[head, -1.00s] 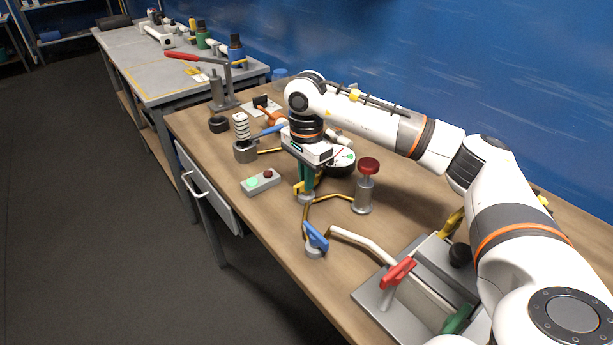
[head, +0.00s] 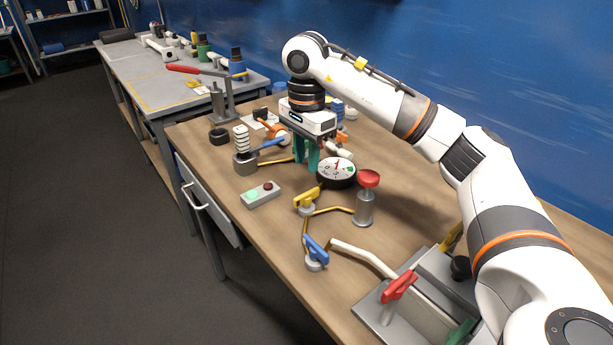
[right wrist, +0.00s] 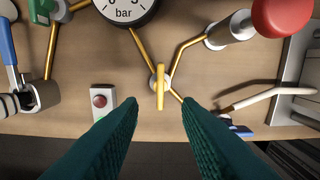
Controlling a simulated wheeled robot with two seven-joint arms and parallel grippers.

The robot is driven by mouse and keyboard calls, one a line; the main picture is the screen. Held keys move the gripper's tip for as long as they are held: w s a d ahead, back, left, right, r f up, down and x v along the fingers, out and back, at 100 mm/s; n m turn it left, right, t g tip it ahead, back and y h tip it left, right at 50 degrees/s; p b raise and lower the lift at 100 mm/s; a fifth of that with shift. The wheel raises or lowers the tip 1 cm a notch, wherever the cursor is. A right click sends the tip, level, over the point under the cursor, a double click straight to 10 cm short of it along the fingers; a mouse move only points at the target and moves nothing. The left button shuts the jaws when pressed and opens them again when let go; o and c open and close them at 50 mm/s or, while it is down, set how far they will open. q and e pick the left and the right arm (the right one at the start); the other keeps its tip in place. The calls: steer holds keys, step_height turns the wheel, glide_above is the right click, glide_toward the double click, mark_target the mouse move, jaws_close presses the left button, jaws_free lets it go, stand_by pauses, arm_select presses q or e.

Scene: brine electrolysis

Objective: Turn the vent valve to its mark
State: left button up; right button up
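A valve with a yellow handle (head: 306,200) stands on the bench at a junction of brass pipes; which valve is the vent valve I cannot tell from a label. In the right wrist view its yellow bar (right wrist: 160,88) points up and down, in line with the gap between my fingers. My right gripper (head: 306,158) points down, above and behind this valve in the head view. Its green fingers (right wrist: 160,112) are apart with nothing held between them. No mark shows clearly by the handle. My left gripper is not in view.
A round gauge (head: 336,172) and a red-topped post (head: 364,203) stand close to the yellow valve. A blue-handled valve (head: 316,252), a button box (head: 260,194) and a red handle (head: 398,287) are nearby. The bench front is mostly clear.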

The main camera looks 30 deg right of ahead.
step_height(320, 180, up, 3)
steer(key=shift+r+p, duration=0.1)
steer(key=shift+p, duration=0.2)
stand_by(0.4)
